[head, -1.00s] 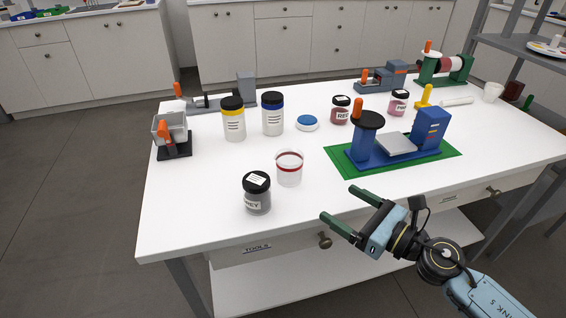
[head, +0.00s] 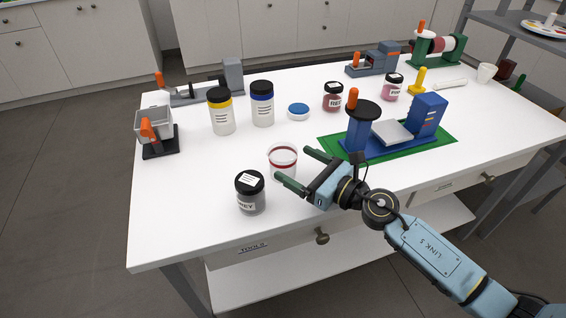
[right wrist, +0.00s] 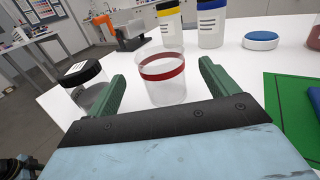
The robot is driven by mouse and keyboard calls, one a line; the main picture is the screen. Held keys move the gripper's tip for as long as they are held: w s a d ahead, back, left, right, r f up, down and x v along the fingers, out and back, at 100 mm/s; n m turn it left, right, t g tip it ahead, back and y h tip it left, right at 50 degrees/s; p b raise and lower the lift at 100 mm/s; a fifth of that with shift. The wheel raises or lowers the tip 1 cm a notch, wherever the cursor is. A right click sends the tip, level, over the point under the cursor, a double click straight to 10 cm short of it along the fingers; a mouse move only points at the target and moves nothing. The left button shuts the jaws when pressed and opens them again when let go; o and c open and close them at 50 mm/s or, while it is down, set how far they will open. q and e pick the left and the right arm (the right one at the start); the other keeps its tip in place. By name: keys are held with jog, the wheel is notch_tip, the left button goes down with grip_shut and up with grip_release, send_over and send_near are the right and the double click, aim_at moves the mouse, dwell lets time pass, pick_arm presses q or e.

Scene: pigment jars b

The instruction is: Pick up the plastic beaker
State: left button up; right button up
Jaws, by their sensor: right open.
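The plastic beaker (head: 283,157) is clear with a red band and stands upright on the white table near its front edge. In the right wrist view the beaker (right wrist: 163,80) stands ahead, between the lines of the two fingers. My right gripper (head: 292,165) is open and empty, its green fingers pointing at the beaker from the front right. In the right wrist view its fingertips (right wrist: 163,75) lie to either side of the beaker, with visible gaps. In the head view one finger covers part of the beaker's lower side. My left gripper is not in view.
A black-lidded grey jar (head: 250,192) stands close to the beaker, front left. Yellow-banded (head: 222,112) and blue-banded (head: 262,104) jars stand behind. A blue press (head: 362,130) on a green mat (head: 452,140) is to the right.

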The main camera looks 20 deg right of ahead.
jog(key=x, duration=0.5)
jog(key=shift+f, duration=0.35)
jog(key=c, duration=1)
jog(key=shift+r, duration=0.1)
jog(key=shift+c, duration=0.2)
